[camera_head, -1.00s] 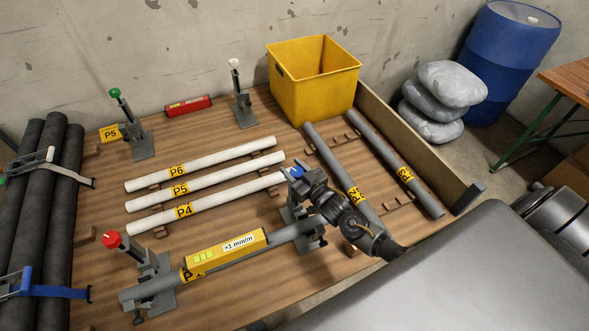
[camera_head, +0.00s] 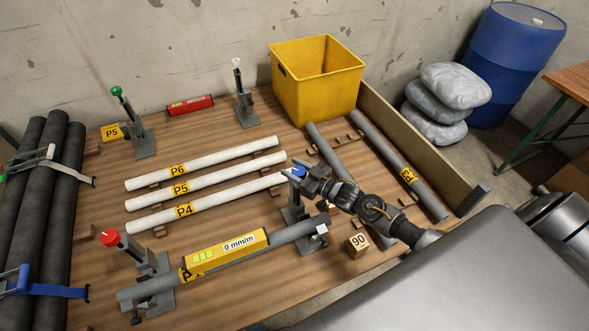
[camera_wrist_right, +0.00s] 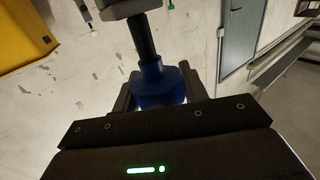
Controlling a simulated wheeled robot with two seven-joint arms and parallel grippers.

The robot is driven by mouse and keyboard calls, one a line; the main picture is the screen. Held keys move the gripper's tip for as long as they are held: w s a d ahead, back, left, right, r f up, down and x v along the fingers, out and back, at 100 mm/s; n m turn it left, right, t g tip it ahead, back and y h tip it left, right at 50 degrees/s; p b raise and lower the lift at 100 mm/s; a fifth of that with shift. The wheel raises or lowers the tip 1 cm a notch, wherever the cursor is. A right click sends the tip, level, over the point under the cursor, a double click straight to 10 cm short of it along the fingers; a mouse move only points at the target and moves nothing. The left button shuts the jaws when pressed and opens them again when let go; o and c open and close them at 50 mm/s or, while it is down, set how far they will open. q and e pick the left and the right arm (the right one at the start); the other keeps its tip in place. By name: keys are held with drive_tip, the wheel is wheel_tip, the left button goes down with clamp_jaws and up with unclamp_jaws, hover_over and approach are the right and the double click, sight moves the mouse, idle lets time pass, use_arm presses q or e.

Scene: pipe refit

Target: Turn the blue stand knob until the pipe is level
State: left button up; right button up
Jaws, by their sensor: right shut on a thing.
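The blue stand knob (camera_head: 298,171) sits on top of the stand (camera_head: 297,215) under the right end of the grey pipe (camera_head: 290,233). My right gripper (camera_head: 306,179) is shut on the knob; the right wrist view shows the blue knob (camera_wrist_right: 160,84) between its fingers. The pipe rests on this stand and on the red-knob stand (camera_head: 150,268) at the left. A yellow level (camera_head: 222,256) lies along the pipe and its display reads 0 mm/m. My left gripper is not in view.
White pipes (camera_head: 205,184) lie behind the grey pipe. Two more grey pipes (camera_head: 385,148) lie at the right, one partly behind my right arm. A small block marked 90 (camera_head: 357,245) stands near the front edge. A yellow bin (camera_head: 316,85) stands at the back.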

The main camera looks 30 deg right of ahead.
drive_tip(key=o, duration=1)
drive_tip(key=b+v, duration=0.2)
drive_tip(key=v, duration=0.7)
drive_tip(key=shift+s+d+f, duration=0.15)
drive_tip(key=shift+s+d, duration=0.05)
drive_tip(key=shift+s, duration=0.2)
drive_tip(key=shift+s+d, duration=0.25)
drive_tip(key=shift+s, duration=0.15)
drive_tip(key=shift+a, duration=0.15)
